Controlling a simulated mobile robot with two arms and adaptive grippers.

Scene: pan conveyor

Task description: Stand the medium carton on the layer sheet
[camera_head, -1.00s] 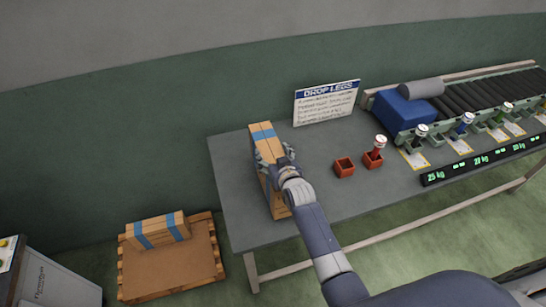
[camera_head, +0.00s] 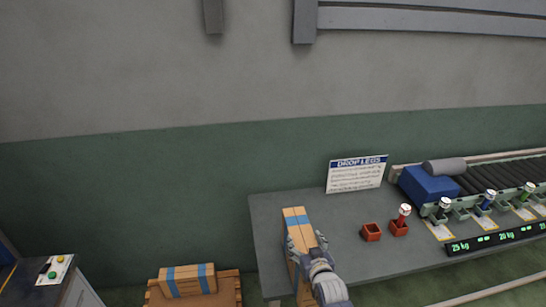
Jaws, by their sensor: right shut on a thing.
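Whether the carton is lifted off the table is hard to tell. A brown sheet (camera_head: 227,291) lies on a low wooden pallet at the bottom, cut off by the picture edge. Another carton with blue tape (camera_head: 187,281) lies at the back of that sheet. My left gripper is not in view.
A control box with buttons (camera_head: 52,270) stands at the lower left. A floor gap separates pallet and table.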

